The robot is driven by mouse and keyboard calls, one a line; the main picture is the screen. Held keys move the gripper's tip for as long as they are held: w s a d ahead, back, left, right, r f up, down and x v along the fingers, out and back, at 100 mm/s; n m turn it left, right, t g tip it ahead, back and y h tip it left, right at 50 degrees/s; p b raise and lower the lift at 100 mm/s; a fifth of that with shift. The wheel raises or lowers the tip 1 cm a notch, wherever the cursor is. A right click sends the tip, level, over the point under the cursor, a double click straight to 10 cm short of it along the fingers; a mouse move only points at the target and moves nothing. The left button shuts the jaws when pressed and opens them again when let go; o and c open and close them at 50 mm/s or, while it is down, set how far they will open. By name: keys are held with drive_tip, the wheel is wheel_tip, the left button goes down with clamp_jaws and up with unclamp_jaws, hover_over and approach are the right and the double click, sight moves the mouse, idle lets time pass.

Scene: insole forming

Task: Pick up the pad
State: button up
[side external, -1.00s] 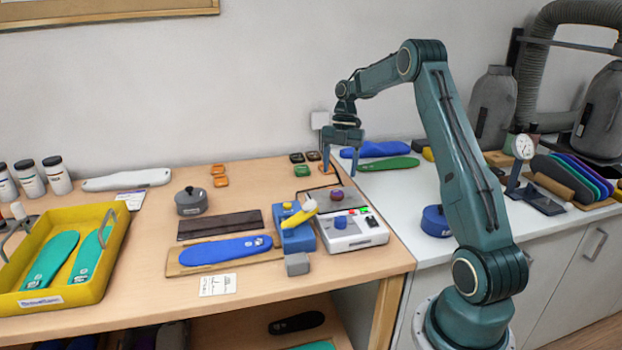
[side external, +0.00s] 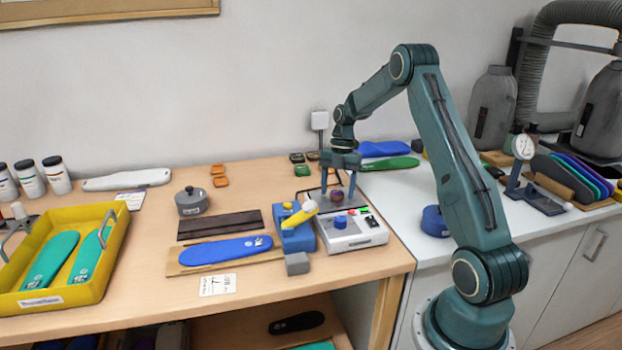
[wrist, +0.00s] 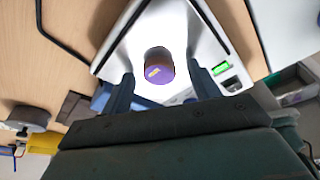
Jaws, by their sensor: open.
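The likely pad is a small rounded purple-brown piece (side external: 337,196), which sits on the white device (side external: 352,240) at the right of the wooden table. My gripper (side external: 338,187) is open, pointing down over the device, with one finger on either side of the piece. The wrist view shows gaps between the piece and both fingers (wrist: 160,80). Whether the fingertips are fully down to its level is hard to tell.
A blue block with a yellow lever (side external: 296,232) stands close left of the device. A blue insole (side external: 226,250) lies on a board further left. Small orange and green pieces (side external: 302,170) lie behind. A yellow tray (side external: 112,255) holds green insoles.

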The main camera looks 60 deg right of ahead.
sight(337, 192)
idle(0.4)
drive_tip(key=c, duration=1.1)
drive_tip(key=shift+c, duration=0.2)
drive_tip(key=shift+r, duration=0.15)
drive_tip(key=shift+r, duration=4.9)
drive_tip(key=w+a, duration=0.3)
drive_tip(key=a, duration=0.5)
drive_tip(key=w+a, duration=0.4)
drive_tip(key=a, duration=0.4)
drive_tip(key=w+a+r, duration=0.1)
drive_tip(key=w+a, duration=0.2)
drive_tip(key=a, duration=0.5)
drive_tip(key=shift+w+a, duration=0.2)
drive_tip(key=shift+a, duration=0.1)
